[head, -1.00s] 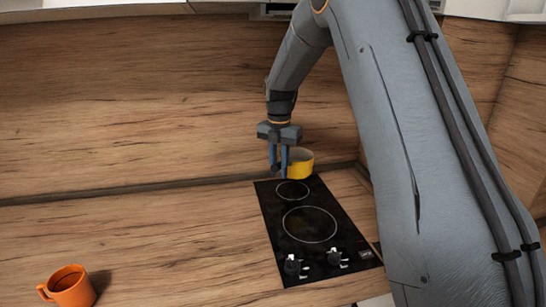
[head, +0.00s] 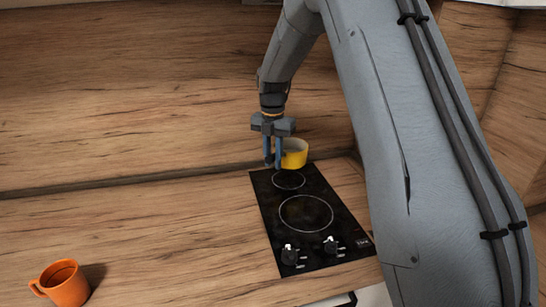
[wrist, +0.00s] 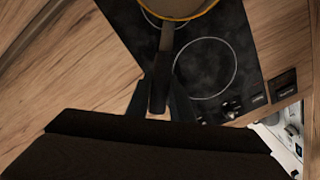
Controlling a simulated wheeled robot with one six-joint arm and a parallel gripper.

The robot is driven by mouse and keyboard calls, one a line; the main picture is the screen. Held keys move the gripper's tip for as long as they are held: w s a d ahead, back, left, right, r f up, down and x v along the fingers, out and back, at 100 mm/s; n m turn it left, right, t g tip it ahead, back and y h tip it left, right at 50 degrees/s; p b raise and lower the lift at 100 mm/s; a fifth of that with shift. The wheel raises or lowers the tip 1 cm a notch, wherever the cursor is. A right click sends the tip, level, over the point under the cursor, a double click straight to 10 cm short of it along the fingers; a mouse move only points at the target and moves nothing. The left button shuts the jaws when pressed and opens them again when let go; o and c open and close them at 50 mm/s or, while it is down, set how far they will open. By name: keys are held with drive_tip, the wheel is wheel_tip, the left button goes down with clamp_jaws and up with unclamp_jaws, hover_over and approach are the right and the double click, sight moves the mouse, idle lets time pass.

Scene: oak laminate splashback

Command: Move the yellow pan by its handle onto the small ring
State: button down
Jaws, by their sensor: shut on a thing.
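The yellow pan (head: 294,155) shows at the back of the black hob, partly behind my gripper in the head view. Its body is cut off at the top of the wrist view (wrist: 178,10). My gripper (head: 273,164) is shut on the pan's dark handle (wrist: 161,72), which points toward the wrist camera. The small ring (head: 289,188) is at the hob's rear. In the head view the pan appears just behind and above it. In the wrist view the pan covers part of this ring. I cannot tell whether the pan touches the hob.
The large ring (head: 307,213) is empty, in front of the small ring. Two knobs (head: 290,254) (head: 330,246) stand at the hob's front. An orange mug (head: 64,284) stands far left on the counter.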

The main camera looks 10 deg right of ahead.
wheel_tip(320, 180, down, 6)
drive_tip(key=b, duration=0.2)
idle(0.7)
drive_tip(key=shift+f, duration=0.6)
idle(1.5)
drive_tip(key=c, duration=1.5)
unclamp_jaws()
drive_tip(key=shift+s, duration=0.1)
drive_tip(key=shift+s+a+p, duration=0.65)
drive_tip(key=shift+s+a, duration=0.45)
drive_tip(key=shift+s, duration=0.2)
drive_tip(key=shift+s+a+p, duration=0.6)
drive_tip(key=shift+s+a, duration=0.5)
drive_tip(key=shift+s, duration=0.2)
